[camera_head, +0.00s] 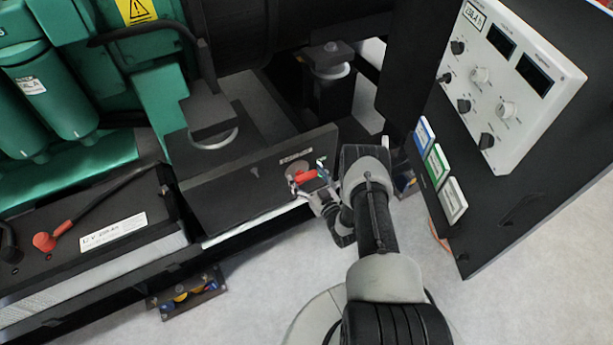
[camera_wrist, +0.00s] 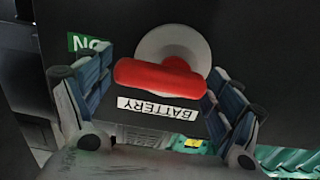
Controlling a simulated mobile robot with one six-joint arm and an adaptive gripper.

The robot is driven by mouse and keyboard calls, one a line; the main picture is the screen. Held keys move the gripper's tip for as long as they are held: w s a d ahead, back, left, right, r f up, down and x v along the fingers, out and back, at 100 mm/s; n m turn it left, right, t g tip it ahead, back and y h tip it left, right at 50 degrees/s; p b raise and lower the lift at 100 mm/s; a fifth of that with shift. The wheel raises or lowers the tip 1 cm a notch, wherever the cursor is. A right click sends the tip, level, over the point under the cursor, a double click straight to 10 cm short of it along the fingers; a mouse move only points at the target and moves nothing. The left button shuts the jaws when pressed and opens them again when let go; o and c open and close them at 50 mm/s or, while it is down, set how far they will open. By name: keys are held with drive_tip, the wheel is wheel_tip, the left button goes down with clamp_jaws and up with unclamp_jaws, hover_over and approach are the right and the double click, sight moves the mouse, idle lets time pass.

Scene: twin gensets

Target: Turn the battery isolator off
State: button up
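The battery isolator (camera_head: 306,175) is a red handle on a round grey disc, set on a dark panel (camera_head: 240,190) beside the green genset. In the wrist view the red handle (camera_wrist: 160,77) lies roughly level across the grey disc (camera_wrist: 188,44), close in front of my gripper. A white "BATTERY" label (camera_wrist: 158,108) shows upside down by the handle, and part of a green label (camera_wrist: 88,43) shows at left. My gripper (camera_wrist: 158,95) has its two fingers spread wide, one on each side of the handle. I see a gap between each finger and the handle. In the head view my gripper (camera_head: 318,187) is at the panel.
A control panel (camera_head: 500,80) with knobs and two dark displays stands at right, with coloured plates (camera_head: 437,165) below it. A battery (camera_head: 90,240) with a red terminal cap sits at left. The pale floor (camera_head: 260,300) is open in front.

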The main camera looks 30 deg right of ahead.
drive_tip(key=c, duration=0.7)
drive_tip(key=shift+f+m, duration=0.1)
drive_tip(key=shift+m, duration=0.3)
drive_tip(key=m, duration=0.2)
drive_tip(key=shift+f+m, duration=0.15)
drive_tip(key=shift+m, duration=0.25)
drive_tip(key=m, duration=0.3)
drive_tip(key=shift+f+m, duration=0.3)
drive_tip(key=shift+m, duration=0.1)
drive_tip(key=m, duration=0.5)
drive_tip(key=shift+a+f, duration=0.15)
drive_tip(key=shift+f, duration=0.15)
drive_tip(key=m, duration=0.5)
drive_tip(key=shift+a+f, duration=0.15)
drive_tip(key=shift+a, duration=0.1)
drive_tip(key=shift+m, duration=0.4)
